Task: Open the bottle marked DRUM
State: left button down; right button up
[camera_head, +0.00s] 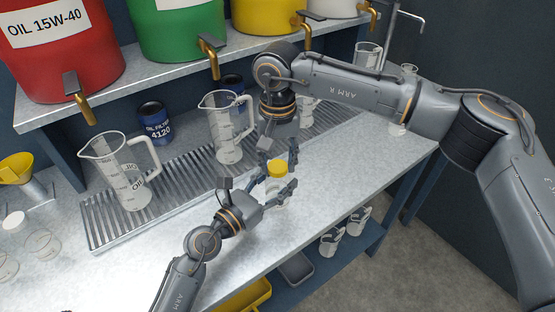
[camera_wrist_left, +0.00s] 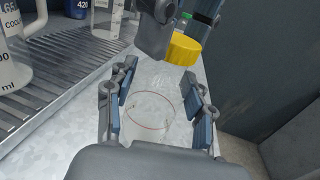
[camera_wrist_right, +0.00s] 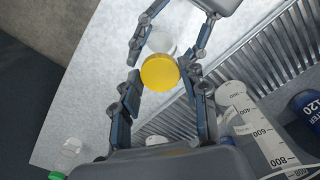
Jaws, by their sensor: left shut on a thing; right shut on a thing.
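A small clear bottle (camera_head: 273,192) with a yellow cap (camera_head: 277,167) stands near the bench's front edge. My left gripper (camera_head: 275,186) is shut around the bottle's body from the front left. The left wrist view shows the clear body (camera_wrist_left: 152,100), with a thin red ring, between the fingers. My right gripper (camera_head: 279,152) comes down from above and is shut on the cap, which also shows in the right wrist view (camera_wrist_right: 160,73). No DRUM marking is readable.
Two measuring jugs (camera_head: 128,172) (camera_head: 224,128) stand on the grated drip tray (camera_head: 175,203) behind. A shelf above carries coloured drums with taps (camera_head: 80,97). A funnel (camera_head: 17,168) and beakers (camera_head: 42,245) are at left. The bench between the beakers and my left arm is clear.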

aim_at(278, 166)
jog(key=shift+n, duration=0.8)
jog(key=shift+r, duration=0.2)
jog(key=shift+r, duration=0.9)
jog(key=shift+r, duration=2.05)
pick_arm(q)
jog(key=shift+c, duration=2.2)
grip_release()
